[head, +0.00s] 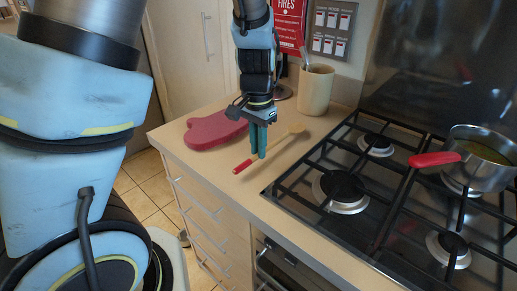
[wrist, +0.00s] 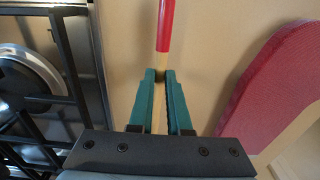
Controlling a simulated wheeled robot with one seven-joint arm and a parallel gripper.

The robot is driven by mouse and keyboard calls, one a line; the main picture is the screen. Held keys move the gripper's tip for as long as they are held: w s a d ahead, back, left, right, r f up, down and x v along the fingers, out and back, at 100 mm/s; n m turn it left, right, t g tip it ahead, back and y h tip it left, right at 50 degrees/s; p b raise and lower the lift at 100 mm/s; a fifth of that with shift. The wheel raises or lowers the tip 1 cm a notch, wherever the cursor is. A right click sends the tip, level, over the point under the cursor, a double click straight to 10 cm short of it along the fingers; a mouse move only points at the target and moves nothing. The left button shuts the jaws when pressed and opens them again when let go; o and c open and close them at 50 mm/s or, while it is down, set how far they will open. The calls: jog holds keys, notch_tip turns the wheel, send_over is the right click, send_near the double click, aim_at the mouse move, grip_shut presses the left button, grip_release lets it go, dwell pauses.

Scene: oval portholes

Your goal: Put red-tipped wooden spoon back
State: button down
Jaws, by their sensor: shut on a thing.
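The red-tipped wooden spoon (head: 281,142) lies along the wooden counter, its red handle end toward the counter's front edge and its bowl toward the back. My gripper (head: 258,155) points down over it with its teal fingers shut on the shaft. In the wrist view my gripper (wrist: 158,76) closes on the pale shaft just below the red part of the spoon (wrist: 165,25). I cannot tell whether the spoon touches the counter or is slightly above it. A cream utensil crock (head: 315,92) with utensils in it stands at the back of the counter.

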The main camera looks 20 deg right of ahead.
jog(key=shift+f, duration=0.6)
jog(key=shift+f, duration=0.1)
jog(key=c, duration=0.9)
grip_release()
jog(key=shift+o, duration=0.2)
notch_tip(320, 180, up, 12)
jog(key=shift+b, duration=0.45)
jog(key=a+f+n, duration=0.1)
jog(key=a+n, duration=0.2)
jog(key=a, duration=0.5)
jog(key=a+f+n+t, duration=0.1)
jog(key=a+n, duration=0.3)
jog(key=a, duration=0.5)
jog(key=w+a+f+n, duration=0.1)
jog(key=a+f+n, duration=0.2)
jog(key=a, duration=0.5)
jog(key=shift+a+f+n+t, duration=0.2)
jog(key=shift+f+n+t, duration=0.1)
jog(key=shift+n, duration=0.2)
jog(key=shift+w, duration=0.15)
